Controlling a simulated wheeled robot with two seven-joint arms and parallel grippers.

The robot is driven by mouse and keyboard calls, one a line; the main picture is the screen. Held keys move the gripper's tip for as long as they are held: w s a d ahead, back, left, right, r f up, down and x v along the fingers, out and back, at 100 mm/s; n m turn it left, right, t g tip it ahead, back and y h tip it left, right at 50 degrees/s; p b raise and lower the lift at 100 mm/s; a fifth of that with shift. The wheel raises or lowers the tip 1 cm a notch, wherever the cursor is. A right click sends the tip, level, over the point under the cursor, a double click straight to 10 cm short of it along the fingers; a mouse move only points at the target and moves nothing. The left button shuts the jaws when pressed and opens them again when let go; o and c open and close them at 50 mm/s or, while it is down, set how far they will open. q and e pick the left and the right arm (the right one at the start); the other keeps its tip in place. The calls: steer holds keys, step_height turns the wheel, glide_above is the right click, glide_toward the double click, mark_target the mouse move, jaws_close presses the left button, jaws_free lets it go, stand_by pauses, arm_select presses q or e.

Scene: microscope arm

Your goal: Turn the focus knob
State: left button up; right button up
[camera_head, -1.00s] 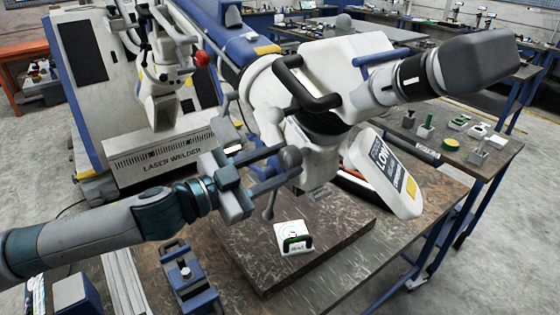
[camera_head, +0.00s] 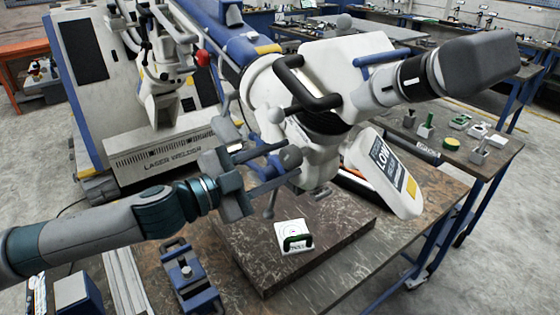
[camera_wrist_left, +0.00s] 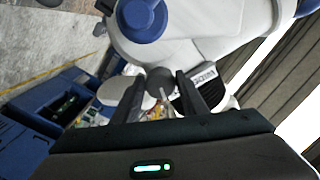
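The white microscope arm (camera_head: 345,68) reaches over the bench, with a dark eyepiece end at the right. Its round grey focus knob (camera_head: 290,157) sits on the near left side of the head. My left gripper (camera_head: 273,168) comes in from the left with its fingers pointing at the knob. In the left wrist view the grey knob (camera_wrist_left: 160,82) shows between the tips of the two dark fingers (camera_wrist_left: 160,95). The fingers are apart, with visible gaps beside the knob; contact cannot be told. My right gripper is not in view.
A small white item with a green clip (camera_head: 293,237) lies on a dark slab (camera_head: 335,255) below the microscope. A blue fixture (camera_head: 188,278) stands at the near left of the bench. A laser welder (camera_head: 155,165) stands behind my left arm.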

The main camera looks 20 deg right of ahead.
arm_select(q)
steer(key=shift+o, duration=1.2)
steer(key=shift+a, duration=0.15)
steer(key=shift+s+a+f+b, duration=0.1)
steer(key=shift+s+a+b, duration=0.15)
steer(key=shift+a, duration=0.25)
steer(key=b+v, duration=0.5)
steer(key=v, duration=1.1)
steer(key=shift+a, duration=0.1)
